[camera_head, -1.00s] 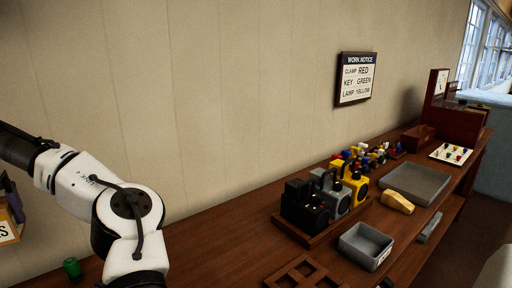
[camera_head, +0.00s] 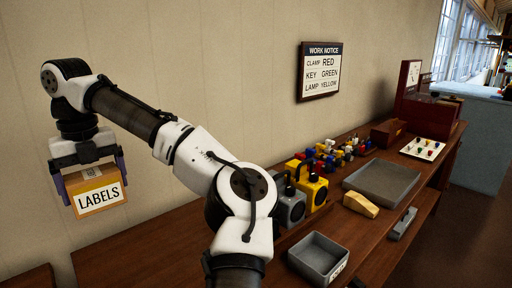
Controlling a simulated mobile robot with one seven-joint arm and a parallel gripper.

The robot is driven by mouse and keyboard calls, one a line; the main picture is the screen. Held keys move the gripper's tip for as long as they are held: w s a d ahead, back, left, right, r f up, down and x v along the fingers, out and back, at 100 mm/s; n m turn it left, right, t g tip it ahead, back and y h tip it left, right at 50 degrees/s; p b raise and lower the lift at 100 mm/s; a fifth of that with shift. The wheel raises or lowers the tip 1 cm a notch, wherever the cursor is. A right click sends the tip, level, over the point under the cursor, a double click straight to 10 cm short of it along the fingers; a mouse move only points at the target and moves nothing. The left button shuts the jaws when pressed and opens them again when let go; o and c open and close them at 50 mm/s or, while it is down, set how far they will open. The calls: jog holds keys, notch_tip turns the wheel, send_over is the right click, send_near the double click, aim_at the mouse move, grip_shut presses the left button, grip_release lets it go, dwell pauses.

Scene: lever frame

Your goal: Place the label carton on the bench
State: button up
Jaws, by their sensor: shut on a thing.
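The label carton (camera_head: 97,196) is a tan box with a white "LABELS" face, at the left of the head view. My gripper (camera_head: 91,187) points down and is shut on the carton, one finger on each side. The carton hangs in front of the beige wall, above and beyond the left end of the bench. The brown wooden bench (camera_head: 165,243) runs from lower left to upper right along the wall. My arm hides part of its middle.
A grey bin (camera_head: 319,258), a large grey tray (camera_head: 382,181), a yellow block (camera_head: 360,205), yellow and grey box-shaped devices (camera_head: 313,186) and several small coloured pieces occupy the bench's right part. The bench's left part looks clear. A work notice (camera_head: 320,70) hangs on the wall.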

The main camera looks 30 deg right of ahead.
jog(key=shift+s+d, duration=0.15)
jog(key=shift+d, duration=1)
jog(key=shift+f+b, duration=0.95)
jog(key=shift+f, duration=9.05)
jog(key=shift+f, duration=0.15)
jog(key=o, duration=0.8)
notch_tip(320, 180, up, 12)
jog(key=shift+r, duration=0.15)
